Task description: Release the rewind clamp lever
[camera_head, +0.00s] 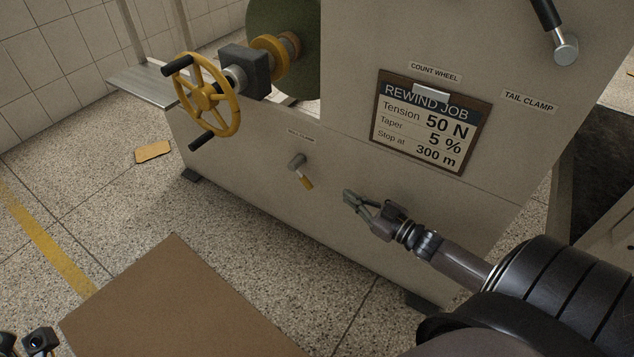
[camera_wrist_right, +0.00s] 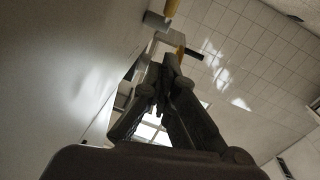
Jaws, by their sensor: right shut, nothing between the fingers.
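The clamp lever (camera_head: 304,177), with a grey hub and a short yellow grip, sits low on the machine's front panel. The grip points down and to the right. A small label above it is too blurred to read fully. My right gripper (camera_head: 348,197) is shut and empty, to the right of the lever and slightly below it, apart from it. Dark parts at the lower left corner (camera_head: 39,340) may be my left gripper, mostly cut off.
A yellow handwheel (camera_head: 236,112) with black handles juts out left of the lever. A job board (camera_head: 375,140) hangs above my right gripper. A tail clamp lever (camera_head: 563,47) is at the upper right. A brown board or box (camera_head: 180,300) is in front. The panel around the lever is clear.

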